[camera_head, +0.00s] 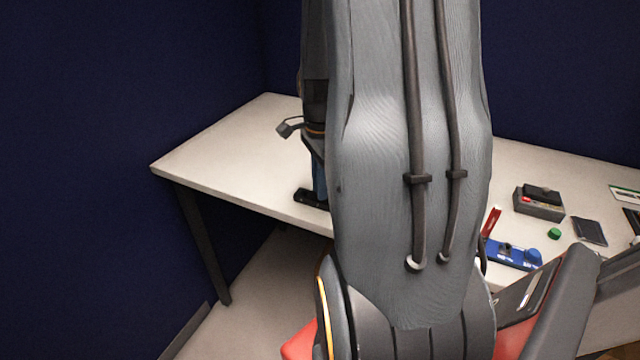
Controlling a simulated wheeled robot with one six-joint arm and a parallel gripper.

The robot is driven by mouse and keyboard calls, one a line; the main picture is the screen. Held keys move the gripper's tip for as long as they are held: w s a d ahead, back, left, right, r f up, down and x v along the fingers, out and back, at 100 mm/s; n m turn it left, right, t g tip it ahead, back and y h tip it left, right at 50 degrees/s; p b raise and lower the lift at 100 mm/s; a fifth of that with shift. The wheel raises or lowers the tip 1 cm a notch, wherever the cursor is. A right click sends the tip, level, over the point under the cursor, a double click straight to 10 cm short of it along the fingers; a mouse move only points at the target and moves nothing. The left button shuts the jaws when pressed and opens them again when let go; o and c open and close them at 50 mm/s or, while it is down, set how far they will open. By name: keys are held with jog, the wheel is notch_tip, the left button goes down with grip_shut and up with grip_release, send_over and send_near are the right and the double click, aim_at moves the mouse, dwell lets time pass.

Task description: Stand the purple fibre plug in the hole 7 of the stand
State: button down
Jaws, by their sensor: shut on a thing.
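My gripper (311,198) shows only in part at the left edge of my arm, over the left part of the white table. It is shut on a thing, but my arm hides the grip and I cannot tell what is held. No purple fibre plug is visible. A blue block (512,256) with dark fittings and a round blue knob lies near the table's front edge, right of my arm. It may be the stand, but no hole numbers can be read. A red piece (491,221) stands tilted at its left end, partly behind my arm.
A grey box (539,205) with a black item on top stands on the right of the table (225,165). A green round piece (554,233) and a dark flat case (589,231) lie nearby. Dark blue walls (130,80) enclose the left and back.

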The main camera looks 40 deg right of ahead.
jog(key=shift+f, duration=0.25)
jog(key=c, duration=1.6)
grip_release()
jog(key=shift+r+b, duration=0.7)
jog(key=shift+r, duration=3.2)
jog(key=s+a+f+n, duration=0.1)
jog(key=a+n, duration=0.6)
jog(key=a, duration=0.1)
jog(key=a+f+n, duration=0.2)
jog(key=a+n, duration=0.5)
jog(key=a, duration=0.1)
jog(key=s+a+f+n+t, duration=0.1)
jog(key=a+f+n, duration=0.1)
jog(key=a+n, duration=0.5)
jog(key=shift+s+a+f+n, duration=0.2)
jog(key=shift+s+a+n, duration=0.2)
jog(key=shift+a, duration=0.2)
